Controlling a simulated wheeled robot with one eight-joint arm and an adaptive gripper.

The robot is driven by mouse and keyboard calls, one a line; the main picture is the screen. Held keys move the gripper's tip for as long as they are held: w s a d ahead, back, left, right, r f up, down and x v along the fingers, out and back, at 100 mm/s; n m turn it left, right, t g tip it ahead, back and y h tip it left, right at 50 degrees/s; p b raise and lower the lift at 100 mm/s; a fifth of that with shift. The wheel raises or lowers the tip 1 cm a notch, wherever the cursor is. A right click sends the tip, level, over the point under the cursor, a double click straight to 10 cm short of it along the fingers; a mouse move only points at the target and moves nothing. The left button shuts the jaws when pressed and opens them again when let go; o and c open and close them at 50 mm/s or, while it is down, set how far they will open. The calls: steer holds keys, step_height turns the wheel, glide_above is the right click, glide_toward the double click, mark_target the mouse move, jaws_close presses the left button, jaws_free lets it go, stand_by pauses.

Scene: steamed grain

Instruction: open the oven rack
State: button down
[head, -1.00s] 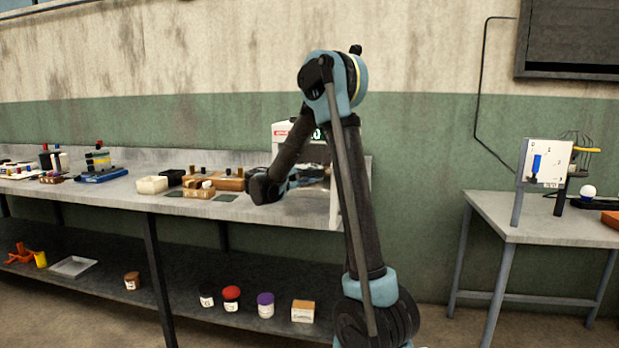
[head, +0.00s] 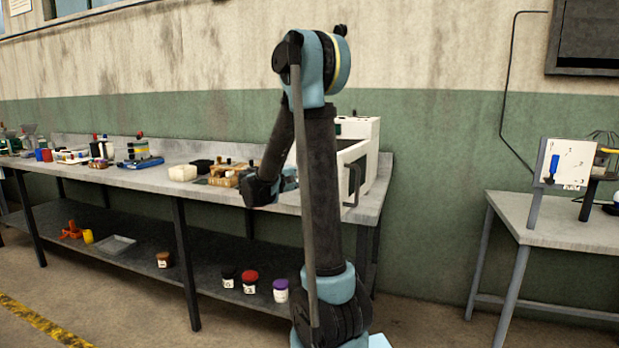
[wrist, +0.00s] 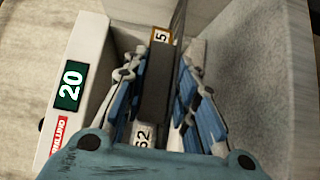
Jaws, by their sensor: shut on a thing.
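The white oven (head: 360,135) stands at the right end of the long bench, partly hidden behind my arm. A dark looped handle (head: 353,184) shows on its front. In the wrist view the oven's white wall (wrist: 88,38) carries a green display (wrist: 73,86) reading 20 and a red label. My gripper (wrist: 166,85) is inside the white walls, with its blue-and-white fingers on either side of a dark bar (wrist: 160,72), shut on it. I cannot tell whether this bar belongs to the rack. In the head view my gripper (head: 288,182) is partly hidden by my arm.
Wooden blocks (head: 225,175), a white tub (head: 183,173) and a blue device (head: 140,160) stand on the bench to the left. Several jars stand on the lower shelf (head: 205,260). A second table (head: 560,225) stands at right, with clear floor between.

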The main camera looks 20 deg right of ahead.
steer(key=shift+s+d+r, duration=0.1)
steer(key=shift+s+d, duration=0.05)
steer(key=shift+s, duration=0.05)
steer(key=c, duration=1.4)
jaws_free()
steer(key=shift+s+r, duration=0.1)
steer(key=s+a, duration=0.2)
steer(key=a, duration=1)
